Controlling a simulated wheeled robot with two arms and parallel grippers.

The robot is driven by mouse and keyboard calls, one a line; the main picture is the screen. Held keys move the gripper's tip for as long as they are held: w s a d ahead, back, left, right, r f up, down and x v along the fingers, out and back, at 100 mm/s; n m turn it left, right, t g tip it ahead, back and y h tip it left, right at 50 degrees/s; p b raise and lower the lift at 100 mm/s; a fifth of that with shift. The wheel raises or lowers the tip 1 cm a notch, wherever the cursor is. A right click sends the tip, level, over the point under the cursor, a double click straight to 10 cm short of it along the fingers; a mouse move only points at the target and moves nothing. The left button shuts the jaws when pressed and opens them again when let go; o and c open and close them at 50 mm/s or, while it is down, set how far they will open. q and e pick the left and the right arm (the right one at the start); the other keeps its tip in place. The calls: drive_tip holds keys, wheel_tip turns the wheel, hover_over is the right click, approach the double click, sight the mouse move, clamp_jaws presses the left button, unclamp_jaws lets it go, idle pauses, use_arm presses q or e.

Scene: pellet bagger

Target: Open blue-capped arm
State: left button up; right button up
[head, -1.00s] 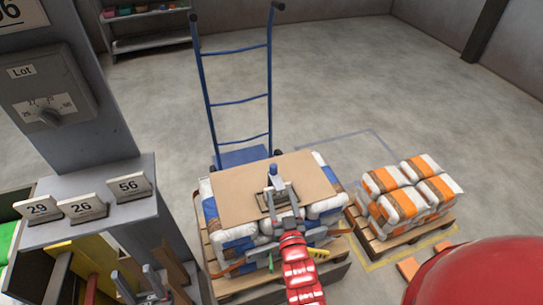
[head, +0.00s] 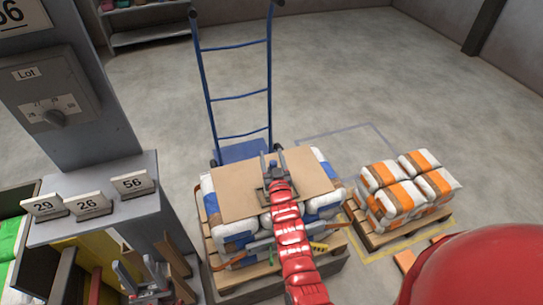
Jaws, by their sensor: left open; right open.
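The blue-capped arm is mostly hidden behind my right gripper (head: 273,160); I cannot clearly make out its cap. That gripper is open over the cardboard sheet (head: 235,190) on top of the blue-and-white bags (head: 210,208). Its fingers point away toward the hand truck, and I cannot tell whether they touch anything. My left gripper (head: 136,274) is open and low at the lower left, beside the grey cabinet and apart from the bags.
The blue hand truck (head: 240,97) stands behind the bag pallet. Orange-and-white bags (head: 407,186) sit on another pallet at right.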

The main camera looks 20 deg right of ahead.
clamp_jaws()
idle(0.3)
idle(1.1)
